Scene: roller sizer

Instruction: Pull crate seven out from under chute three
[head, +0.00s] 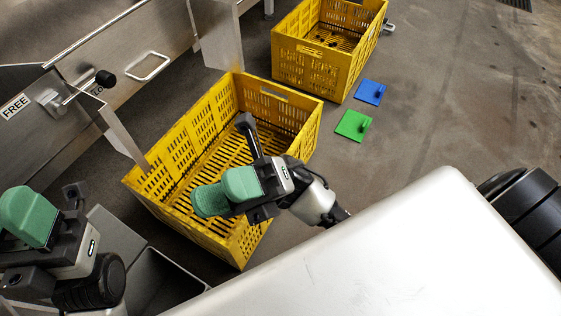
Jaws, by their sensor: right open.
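Two yellow slatted crates stand on the floor, and I can read no number on either. The nearer crate (188,137) is in the middle left, beside a steel chute (122,132) that overlaps its left side. It looks empty. The farther crate (312,62) stands behind it to the right, with a few small dark bits inside. My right gripper (234,172) is open and empty over the nearer crate, hiding part of its floor and right wall. My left gripper (52,222) is at the lower left, apart from the crates; its jaw opening is unclear.
A blue plate (369,92) and a green plate (353,125) lie on the floor right of the crates. A steel panel at left has a FREE label (15,106), a black-knobbed lever (104,79) and a handle (150,67). A grey bin (160,283) stands near the bottom.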

